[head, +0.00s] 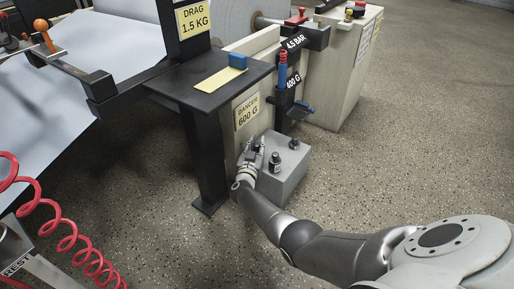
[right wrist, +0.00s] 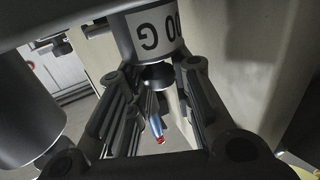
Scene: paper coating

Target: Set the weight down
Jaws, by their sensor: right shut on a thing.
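My right gripper (head: 260,148) is over the left side of the top of a grey block (head: 289,182), beside the cream panel marked "DANCER 600 G" (head: 246,112). In the right wrist view the gripper (right wrist: 158,88) is shut on a dark weight whose white label (right wrist: 160,38) ends in "00 G". In the head view the gripper mostly hides this weight; I cannot tell whether its base touches the block. A dark weight with a pale band (head: 275,162) and another dark weight (head: 294,144) stand on the block, right of the gripper. My left gripper is out of view.
A dark shelf (head: 205,88) with a yellow strip and a blue block (head: 238,61) is above and left of the gripper. A blue-and-red handle (head: 282,70) stands behind it. A red coiled hose (head: 68,232) hangs at lower left. The floor on the right is clear.

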